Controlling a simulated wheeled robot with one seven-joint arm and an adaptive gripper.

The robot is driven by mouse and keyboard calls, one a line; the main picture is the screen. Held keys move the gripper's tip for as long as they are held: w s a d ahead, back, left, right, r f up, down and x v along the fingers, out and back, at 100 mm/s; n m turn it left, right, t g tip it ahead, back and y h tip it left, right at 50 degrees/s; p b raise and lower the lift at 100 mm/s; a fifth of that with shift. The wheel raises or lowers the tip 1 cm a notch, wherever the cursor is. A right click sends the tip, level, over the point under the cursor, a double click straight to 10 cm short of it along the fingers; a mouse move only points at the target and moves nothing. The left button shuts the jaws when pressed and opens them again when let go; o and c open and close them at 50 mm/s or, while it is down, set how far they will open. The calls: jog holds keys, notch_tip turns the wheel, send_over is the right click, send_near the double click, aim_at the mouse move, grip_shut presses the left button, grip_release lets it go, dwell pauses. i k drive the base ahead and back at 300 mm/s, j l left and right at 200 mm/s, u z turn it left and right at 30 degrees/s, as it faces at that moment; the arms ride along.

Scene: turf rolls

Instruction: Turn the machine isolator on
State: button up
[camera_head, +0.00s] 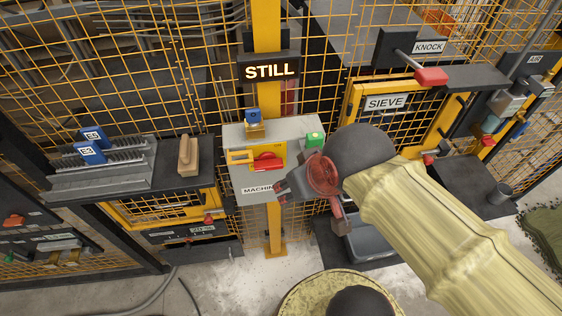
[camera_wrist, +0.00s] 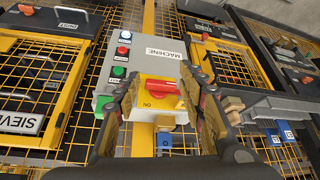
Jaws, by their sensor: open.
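The machine isolator is a red handle (camera_head: 268,161) on a yellow plate (camera_head: 240,156), on the front of the grey MACHINE box (camera_head: 300,126). In the wrist view the red handle (camera_wrist: 164,88) lies roughly crosswise, with an "ON" mark (camera_wrist: 155,106) on the yellow plate beside it. My gripper (camera_head: 308,198) is open and empty, at the lower right of the box in the head view. In the wrist view its fingers (camera_wrist: 163,76) stand on either side of the isolator. I cannot tell whether they touch it. The handle's exact angle is hard to read.
A lit STILL sign (camera_head: 269,71) hangs above the box on a yellow post. A blue block (camera_head: 252,117) sits at the box's top, and a green button (camera_head: 315,139) is at its right.

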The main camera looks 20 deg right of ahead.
aim_at(266, 160)
jog(key=k+l+u, duration=0.15)
jog(key=l+u, duration=0.25)
jog(key=k+l+u, duration=0.2)
jog(key=u, duration=0.2)
jog(key=k+l+u, duration=0.2)
jog(key=u, duration=0.2)
